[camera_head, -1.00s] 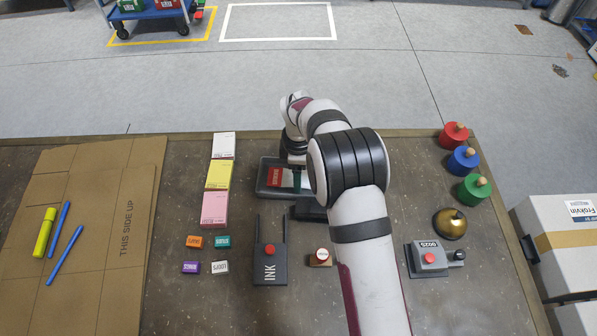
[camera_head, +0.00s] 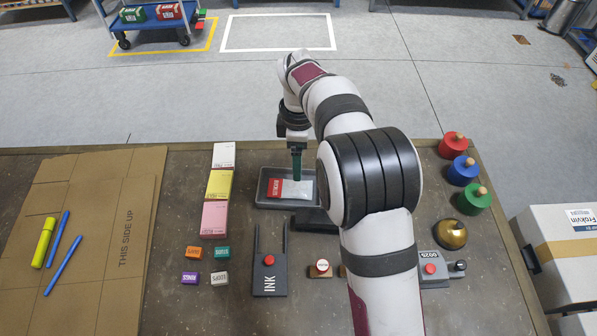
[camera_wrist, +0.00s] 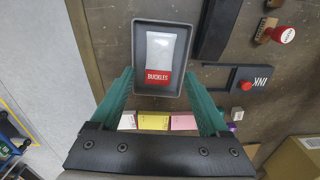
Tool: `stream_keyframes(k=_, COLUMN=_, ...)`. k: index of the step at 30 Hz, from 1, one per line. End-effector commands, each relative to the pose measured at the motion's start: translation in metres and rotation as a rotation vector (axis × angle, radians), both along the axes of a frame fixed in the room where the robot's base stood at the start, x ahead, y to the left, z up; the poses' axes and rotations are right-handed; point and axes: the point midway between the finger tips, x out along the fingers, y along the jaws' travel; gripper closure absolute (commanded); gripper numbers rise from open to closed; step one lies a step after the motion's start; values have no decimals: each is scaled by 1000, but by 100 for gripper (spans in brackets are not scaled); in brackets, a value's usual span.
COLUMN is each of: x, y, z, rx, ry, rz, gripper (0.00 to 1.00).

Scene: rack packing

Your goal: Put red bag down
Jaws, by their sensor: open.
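The red bag (camera_head: 291,189) has a red end and a pale, whitish end. It lies flat in a grey tray (camera_head: 263,203) on the workbench. In the wrist view the bag (camera_wrist: 159,59) is inside the tray (camera_wrist: 140,88), and its red end reads "BUCKLES". My gripper (camera_head: 297,178) hangs above the tray with its green fingers pointing down. In the wrist view my gripper (camera_wrist: 160,88) has its two fingers spread wide apart, with nothing between them. The bag is apart from both fingers.
Pink, yellow and white boxes (camera_head: 217,186) stand left of the tray. A black INK stand (camera_head: 268,280) and stamps (camera_head: 320,268) are in front. Flat cardboard (camera_head: 90,230) with markers covers the left side. Red, blue and green round-handled pieces (camera_head: 463,170) stand at the right.

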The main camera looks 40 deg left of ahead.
Motion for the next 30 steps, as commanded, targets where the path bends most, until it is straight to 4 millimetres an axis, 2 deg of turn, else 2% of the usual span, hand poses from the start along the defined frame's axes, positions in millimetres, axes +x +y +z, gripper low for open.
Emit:
stream_keyframes(k=3, x=0, y=0, z=11, rx=-1, ry=-1, rz=0, gripper=21)
stream_keyframes(k=6, x=0, y=-1, z=13, rx=-1, ry=0, rz=-2, gripper=21)
stream_keyframes(k=8, x=4, y=-8, z=19, rx=2, ry=1, rz=-41, gripper=21)
stream_keyframes(k=10, x=16, y=-38, z=38, rx=8, ry=8, rz=-200, gripper=21)
stream_keyframes(k=11, x=22, y=-59, z=51, rx=11, ry=15, rz=-314, gripper=21)
stream_keyframes(k=12, x=29, y=-96, z=71, rx=16, ry=25, rz=-504, gripper=21)
stream_keyframes(k=14, x=27, y=-164, z=99, rx=22, ry=46, rz=-859, gripper=21)
stream_keyframes(k=15, x=16, y=-210, z=115, rx=26, ry=63, rz=-1114, gripper=21)
stream_keyframes(k=17, x=-12, y=-272, z=129, rx=32, ry=92, rz=-1494, gripper=21)
stream_keyframes(k=18, x=-37, y=-305, z=132, rx=33, ry=111, rz=-1737, gripper=21)
stream_keyframes(k=21, x=-99, y=-358, z=124, rx=31, ry=163, rz=-2256, gripper=21)
stream_keyframes(k=24, x=-141, y=-377, z=109, rx=25, ry=205, rz=-2587, gripper=21)
stream_keyframes(k=25, x=-148, y=-379, z=106, rx=22, ry=214, rz=-2647, gripper=21)
stream_keyframes(k=27, x=-158, y=-382, z=101, rx=18, ry=225, rz=-2730, gripper=21)
stream_keyframes(k=30, x=-161, y=-382, z=99, rx=13, ry=230, rz=-2753, gripper=21)
